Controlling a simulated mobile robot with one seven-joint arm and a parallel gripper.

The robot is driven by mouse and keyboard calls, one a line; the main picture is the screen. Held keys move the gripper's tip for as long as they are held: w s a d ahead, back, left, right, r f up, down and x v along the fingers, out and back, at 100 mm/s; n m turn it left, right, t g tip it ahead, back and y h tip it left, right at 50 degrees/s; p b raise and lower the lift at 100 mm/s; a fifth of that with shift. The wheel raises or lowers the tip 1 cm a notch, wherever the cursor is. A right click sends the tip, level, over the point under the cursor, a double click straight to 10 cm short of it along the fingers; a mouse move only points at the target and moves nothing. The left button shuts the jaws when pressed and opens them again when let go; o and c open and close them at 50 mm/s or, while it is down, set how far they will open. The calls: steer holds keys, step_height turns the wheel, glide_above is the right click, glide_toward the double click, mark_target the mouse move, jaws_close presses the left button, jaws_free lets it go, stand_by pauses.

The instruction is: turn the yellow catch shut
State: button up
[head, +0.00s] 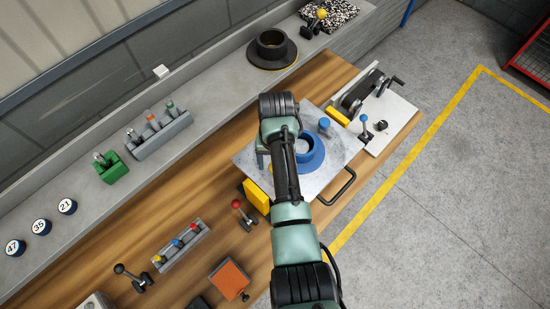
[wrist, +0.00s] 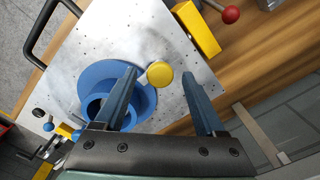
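A round yellow knob (wrist: 160,74), which looks like the yellow catch, shows in the wrist view on a grey metal plate (wrist: 125,30). It is beside a blue flanged ring (wrist: 148,98). My gripper (wrist: 159,71) is open, with nothing held. In the wrist view the knob appears between the two fingertips, nearer the left one; I cannot tell the height gap or any contact. In the head view my arm covers most of the knob and gripper; the plate (head: 343,148) and blue ring (head: 314,160) show beside it. How far the catch is turned cannot be seen.
A yellow block (head: 256,196) sits at the plate's edge, near a red-knobbed lever (head: 240,207). A blue knob (head: 324,124) stands on the plate's far side. A black handle (head: 343,188) juts from its right edge. A crank fixture (head: 365,93) stands beyond.

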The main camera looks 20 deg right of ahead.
step_height(320, 180, up, 13)
steer(key=p, duration=0.1)
stand_by(0.6)
stand_by(0.5)
